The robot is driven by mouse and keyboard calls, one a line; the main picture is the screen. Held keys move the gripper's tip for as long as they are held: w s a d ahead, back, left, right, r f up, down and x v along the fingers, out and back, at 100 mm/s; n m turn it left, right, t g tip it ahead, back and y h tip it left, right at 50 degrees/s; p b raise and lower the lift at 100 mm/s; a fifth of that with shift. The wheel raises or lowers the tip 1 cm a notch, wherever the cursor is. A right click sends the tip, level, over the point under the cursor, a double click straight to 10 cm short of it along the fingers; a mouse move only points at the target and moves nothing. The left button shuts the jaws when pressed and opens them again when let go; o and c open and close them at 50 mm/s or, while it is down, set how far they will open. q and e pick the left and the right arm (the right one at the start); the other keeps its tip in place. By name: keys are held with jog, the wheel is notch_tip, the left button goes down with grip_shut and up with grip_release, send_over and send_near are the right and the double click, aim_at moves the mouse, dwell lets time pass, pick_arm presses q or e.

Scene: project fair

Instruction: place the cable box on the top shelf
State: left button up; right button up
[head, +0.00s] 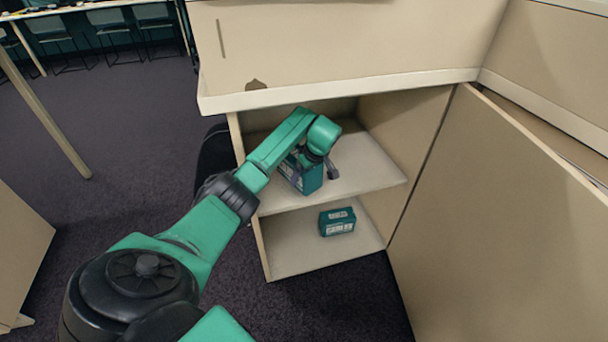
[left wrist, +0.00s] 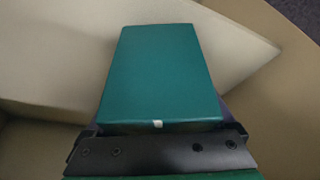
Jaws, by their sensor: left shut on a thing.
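A teal box with a pale label, the cable box (head: 311,181), is in my left gripper (head: 318,172) inside the open cabinet. It is at the level of the top shelf (head: 368,172); I cannot tell whether it touches the shelf board. In the left wrist view the cable box (left wrist: 160,70) fills the space in front of my left gripper (left wrist: 158,128), which is shut on it. The arm hides part of the box in the head view. My right gripper is not in view.
Another teal labelled box (head: 337,222) sits on the bottom shelf (head: 300,255). The overhanging countertop (head: 340,92) is above my arm. A cabinet panel (head: 490,220) stands at the right. The top shelf is bare to the right of the held box.

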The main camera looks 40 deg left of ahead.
pick_arm(q)
jog(key=shift+f, duration=0.3)
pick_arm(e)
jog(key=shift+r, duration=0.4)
pick_arm(q)
jog(key=shift+f, duration=0.1)
jog(key=o, duration=1.5)
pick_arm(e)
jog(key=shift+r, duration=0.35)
